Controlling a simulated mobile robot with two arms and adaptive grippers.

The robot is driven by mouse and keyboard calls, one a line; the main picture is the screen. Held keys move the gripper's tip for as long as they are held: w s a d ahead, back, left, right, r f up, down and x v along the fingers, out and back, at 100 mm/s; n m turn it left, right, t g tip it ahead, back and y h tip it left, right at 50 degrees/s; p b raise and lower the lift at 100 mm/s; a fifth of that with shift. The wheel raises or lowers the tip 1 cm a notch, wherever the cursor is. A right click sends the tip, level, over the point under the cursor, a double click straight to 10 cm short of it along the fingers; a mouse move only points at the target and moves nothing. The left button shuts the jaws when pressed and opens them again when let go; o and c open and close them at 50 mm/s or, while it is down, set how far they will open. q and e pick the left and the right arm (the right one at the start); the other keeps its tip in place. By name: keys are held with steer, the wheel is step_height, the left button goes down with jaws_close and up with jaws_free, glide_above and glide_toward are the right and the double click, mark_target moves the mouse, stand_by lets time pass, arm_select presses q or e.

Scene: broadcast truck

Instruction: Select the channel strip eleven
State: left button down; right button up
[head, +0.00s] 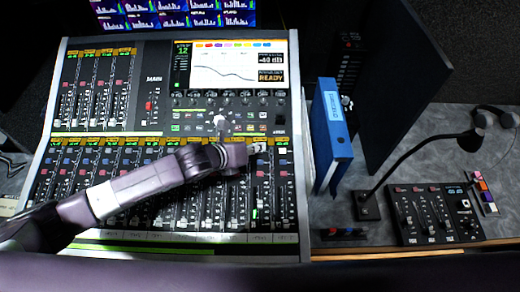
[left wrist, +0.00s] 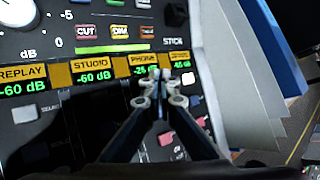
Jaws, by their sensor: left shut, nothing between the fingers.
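The mixing console (head: 45,150) fills the left and middle of the head view, with a lower row of channel strips. Its screen (head: 222,63) shows a curve, with a green "12" on the display (head: 182,52) beside it. My left gripper (head: 259,147) is shut and empty, over the labels near the right end of that row. In the left wrist view its fingertips (left wrist: 165,78) lie over the lower part of the PHONE label (left wrist: 143,58), second from the right. They hide the select button under it. Contact cannot be told. A pale lit button (left wrist: 188,79) shows just right of them.
A blue binder (head: 331,125) stands right of the console, with a dark panel (head: 400,75) behind it. A gooseneck microphone (head: 425,145) and a small control panel (head: 437,213) are on the grey desk. My left arm covers several strips.

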mark_target(258, 157)
arm_select(q)
steer(key=shift+f, duration=0.3)
steer(key=shift+r, duration=0.1)
stand_by(0.4)
steer(key=shift+s+r+p, duration=0.15)
steer(key=shift+r+p, duration=0.6)
steer(key=shift+p, duration=0.1)
steer(key=r+p, duration=0.5)
steer(key=shift+s, duration=0.35)
steer(key=shift+f, duration=0.1)
stand_by(0.5)
